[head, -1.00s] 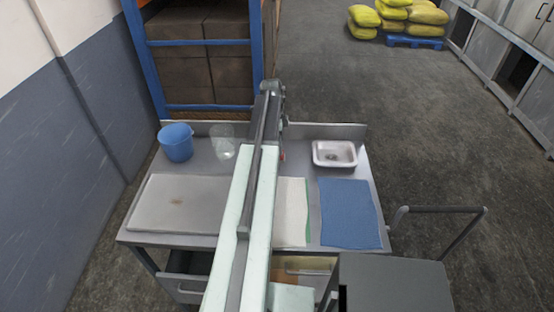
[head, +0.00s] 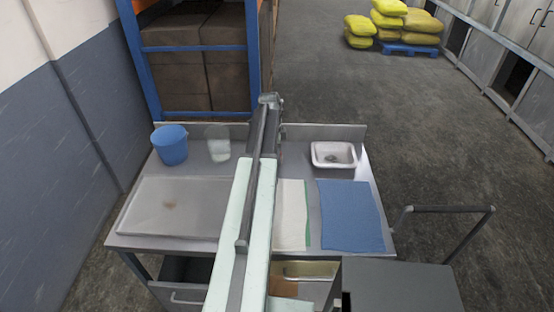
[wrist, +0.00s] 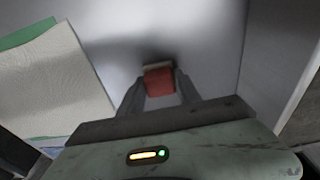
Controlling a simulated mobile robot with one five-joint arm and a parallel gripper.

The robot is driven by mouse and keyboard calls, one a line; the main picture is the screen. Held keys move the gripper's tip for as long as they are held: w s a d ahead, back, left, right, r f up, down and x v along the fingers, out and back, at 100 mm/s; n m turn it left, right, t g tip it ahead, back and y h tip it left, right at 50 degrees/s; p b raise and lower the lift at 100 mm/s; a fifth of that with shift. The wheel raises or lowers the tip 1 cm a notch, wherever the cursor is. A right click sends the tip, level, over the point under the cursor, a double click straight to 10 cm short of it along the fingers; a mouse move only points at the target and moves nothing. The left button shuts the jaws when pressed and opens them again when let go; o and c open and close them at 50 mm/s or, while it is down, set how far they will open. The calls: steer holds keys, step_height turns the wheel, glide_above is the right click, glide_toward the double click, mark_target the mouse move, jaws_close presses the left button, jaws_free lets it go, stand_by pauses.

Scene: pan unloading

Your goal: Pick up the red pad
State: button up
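The red pad (wrist: 159,82) is a small red block with a pale beige edge at its far side, seen in the wrist view. My gripper (wrist: 160,86) has one finger on each side of it. The pad fills the space between the fingertips and I see no gap, so the gripper looks shut on it. A grey metal surface lies behind and around the pad; I cannot tell whether the pad touches it. In the head view my arm hides the gripper and the pad.
The white cloth (wrist: 53,85) lies left of the gripper in the wrist view.

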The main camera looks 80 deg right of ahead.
jaws_close()
steer(key=shift+r+p, duration=0.45)
steer(key=shift+r, duration=0.05)
step_height(320, 180, up, 3)
steer(key=p, duration=0.3)
steer(key=a, duration=0.5)
steer(key=w+a, duration=0.1)
steer(key=a, duration=0.4)
steer(key=a+r+p, duration=0.1)
steer(key=a, duration=0.5)
steer(key=shift+w, duration=0.15)
